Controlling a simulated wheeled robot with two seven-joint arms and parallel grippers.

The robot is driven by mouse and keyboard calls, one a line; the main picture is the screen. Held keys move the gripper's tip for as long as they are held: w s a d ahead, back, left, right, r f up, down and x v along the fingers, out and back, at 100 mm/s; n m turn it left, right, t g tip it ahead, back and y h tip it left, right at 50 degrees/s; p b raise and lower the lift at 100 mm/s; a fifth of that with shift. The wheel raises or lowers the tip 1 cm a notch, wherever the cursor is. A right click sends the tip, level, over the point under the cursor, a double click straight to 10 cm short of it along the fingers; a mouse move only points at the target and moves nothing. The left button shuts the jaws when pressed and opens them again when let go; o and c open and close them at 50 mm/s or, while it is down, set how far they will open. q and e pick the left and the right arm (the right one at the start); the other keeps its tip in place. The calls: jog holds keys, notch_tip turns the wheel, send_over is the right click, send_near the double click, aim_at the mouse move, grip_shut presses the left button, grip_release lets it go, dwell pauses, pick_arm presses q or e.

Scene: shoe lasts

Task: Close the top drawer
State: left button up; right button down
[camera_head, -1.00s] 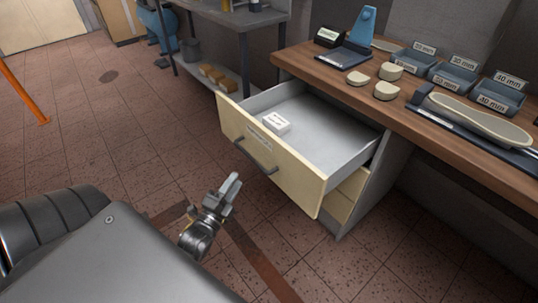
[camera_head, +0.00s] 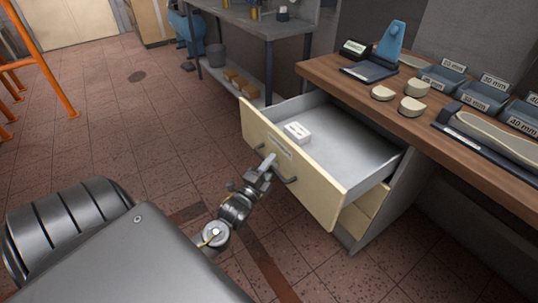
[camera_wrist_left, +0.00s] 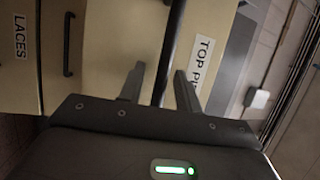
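The top drawer (camera_head: 318,187) of the bench is pulled well out, its cream front facing me. A small white labelled box (camera_head: 297,132) lies inside it. The drawer's dark bar handle (camera_head: 288,180) is partly hidden by my left gripper (camera_head: 268,163), which is at the drawer front. In the left wrist view, the gripper's two fingers (camera_wrist_left: 160,85) are apart, with the dark handle (camera_wrist_left: 173,45) running between them. A label starting "TOP" (camera_wrist_left: 202,62) shows on the drawer front there. I cannot tell whether the fingers touch the handle. My right gripper is not in view.
The wooden bench top (camera_head: 400,118) above the drawer holds a blue stand (camera_head: 391,42), several pale pads and labelled trays. A lower drawer (camera_head: 357,217) looks shut. A grey table (camera_head: 262,28) stands behind. An orange frame (camera_head: 52,75) stands at the far left; the tiled floor between is clear.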

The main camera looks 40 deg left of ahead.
pick_arm(q)
grip_shut()
jog(key=shift+w+a, duration=0.1)
dwell(0.3)
